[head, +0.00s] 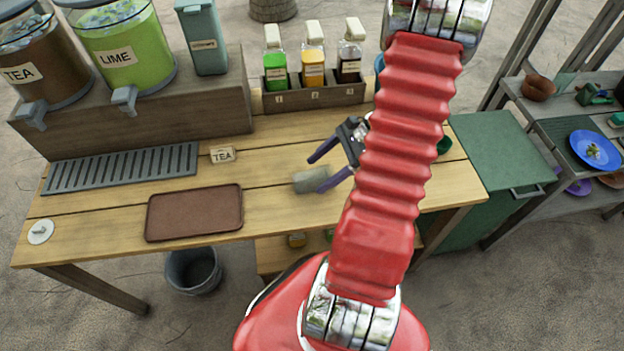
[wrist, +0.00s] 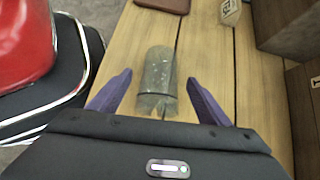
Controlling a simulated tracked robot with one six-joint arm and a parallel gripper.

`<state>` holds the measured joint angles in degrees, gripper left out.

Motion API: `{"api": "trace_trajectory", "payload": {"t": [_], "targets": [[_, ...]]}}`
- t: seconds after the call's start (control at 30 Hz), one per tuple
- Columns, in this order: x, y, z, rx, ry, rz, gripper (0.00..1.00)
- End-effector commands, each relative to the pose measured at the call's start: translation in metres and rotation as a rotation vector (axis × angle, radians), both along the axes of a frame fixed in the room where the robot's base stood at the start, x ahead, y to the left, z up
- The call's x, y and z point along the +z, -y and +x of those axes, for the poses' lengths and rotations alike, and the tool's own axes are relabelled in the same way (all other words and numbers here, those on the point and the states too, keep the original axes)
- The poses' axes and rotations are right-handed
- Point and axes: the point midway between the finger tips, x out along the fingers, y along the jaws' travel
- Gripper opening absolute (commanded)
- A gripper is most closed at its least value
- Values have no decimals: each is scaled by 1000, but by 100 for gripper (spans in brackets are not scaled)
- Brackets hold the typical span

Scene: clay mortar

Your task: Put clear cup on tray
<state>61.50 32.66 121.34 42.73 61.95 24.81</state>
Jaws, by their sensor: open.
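The clear cup (head: 309,182) looks greyish and see-through and appears to lie on its side on the wooden table. In the wrist view the cup (wrist: 158,72) stretches away from my gripper. My gripper (head: 316,175) is open, with its purple fingers one on each side of the cup's near end. In the wrist view a gap shows between the cup and each finger of the gripper (wrist: 160,78). The brown tray (head: 194,213) lies flat and empty at the table's front left. Its edge shows at the top of the wrist view (wrist: 168,4).
A grey slatted drip tray (head: 122,168) lies under the drink dispensers (head: 125,50). A wooden rack (head: 314,97) holds several bottles at the back. The table between cup and brown tray is clear.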

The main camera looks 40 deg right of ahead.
Motion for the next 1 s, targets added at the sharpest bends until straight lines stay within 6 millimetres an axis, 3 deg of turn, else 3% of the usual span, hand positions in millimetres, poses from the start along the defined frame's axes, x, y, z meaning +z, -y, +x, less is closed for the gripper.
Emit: {"api": "trace_trajectory", "payload": {"t": [0.37,0.9,1.0], "targets": [[-30,-28,13,1,-2,1,71],[-31,-28,14,-1,-1,0,71],[-31,-28,14,-1,-1,0,65]]}}
